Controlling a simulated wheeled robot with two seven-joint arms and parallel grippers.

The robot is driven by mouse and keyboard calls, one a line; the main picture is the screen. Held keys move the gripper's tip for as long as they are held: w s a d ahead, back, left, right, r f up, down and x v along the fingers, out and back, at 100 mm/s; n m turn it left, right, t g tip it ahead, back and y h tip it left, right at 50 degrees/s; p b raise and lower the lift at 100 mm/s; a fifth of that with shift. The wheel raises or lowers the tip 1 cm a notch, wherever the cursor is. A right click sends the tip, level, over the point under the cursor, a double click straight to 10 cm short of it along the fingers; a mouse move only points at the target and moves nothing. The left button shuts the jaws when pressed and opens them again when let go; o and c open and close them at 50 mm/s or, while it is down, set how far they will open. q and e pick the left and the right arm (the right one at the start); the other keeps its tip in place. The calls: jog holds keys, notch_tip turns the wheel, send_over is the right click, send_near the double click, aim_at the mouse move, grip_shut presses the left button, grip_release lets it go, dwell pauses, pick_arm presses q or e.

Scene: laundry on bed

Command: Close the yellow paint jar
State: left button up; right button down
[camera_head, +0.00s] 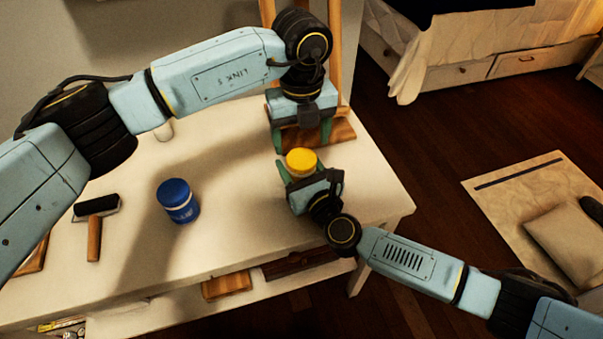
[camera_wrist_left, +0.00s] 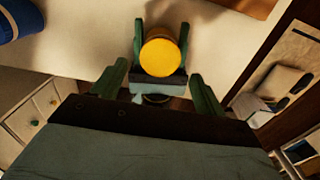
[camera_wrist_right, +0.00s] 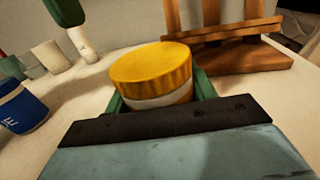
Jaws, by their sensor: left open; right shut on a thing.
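The yellow paint jar has a yellow lid (camera_wrist_right: 152,66) on top of a pale body (camera_wrist_right: 160,99); whether the lid is fully tightened cannot be told. In the head view the yellow lid (camera_head: 300,160) shows above my right gripper (camera_head: 300,172), which is shut on the jar's body from the front. In the left wrist view the lid (camera_wrist_left: 160,55) lies between the right gripper's green fingers. My left gripper (camera_head: 301,143) points down just behind and above the jar, open and empty. Its spread fingers (camera_wrist_left: 157,88) are apart from the lid.
A blue jar (camera_head: 178,201) and a black roller with a wooden handle (camera_head: 94,238) stand and lie on the white table (camera_head: 130,273), left of the jar. A wooden easel (camera_head: 338,131) stands behind my left gripper. The table's right edge is close to the jar.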

aim_at(302, 158)
pick_arm(q)
jog(key=shift+f, duration=2.3)
jog(key=c, duration=1)
jog(key=m, duration=0.4)
jog(key=shift+m, duration=0.3)
jog(key=m, duration=0.5)
jog(key=shift+m, duration=0.3)
jog(key=m, duration=0.5)
jog(key=shift+m, duration=0.3)
jog(key=m, duration=0.6)
jog(key=o, duration=1.1)
